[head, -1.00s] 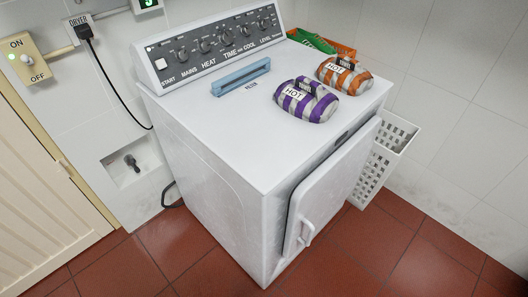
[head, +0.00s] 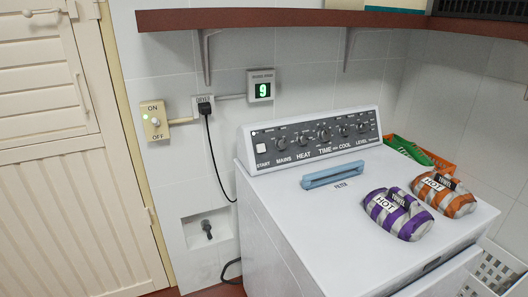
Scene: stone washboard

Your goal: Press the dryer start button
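The white dryer (head: 290,213) stands against the tiled wall, right of centre in the head view. Its control panel (head: 330,133) runs along the back of the top. The start button (head: 261,149) is a small white square at the panel's left end, above the word START. Several dark knobs, labelled MAINS, HEAT, TIME, COOL and LEVEL, sit to its right. A blue filter handle (head: 342,174) lies on the top in front of the panel. Neither of my grippers is in view.
A purple striped towel bundle (head: 411,223) and an orange one (head: 456,203), the purple marked HOT, lie on the dryer top. A yellow ON/OFF switch (head: 155,121) and a display reading 9 (head: 262,89) are on the wall. A reddish shelf (head: 300,17) overhangs the panel.

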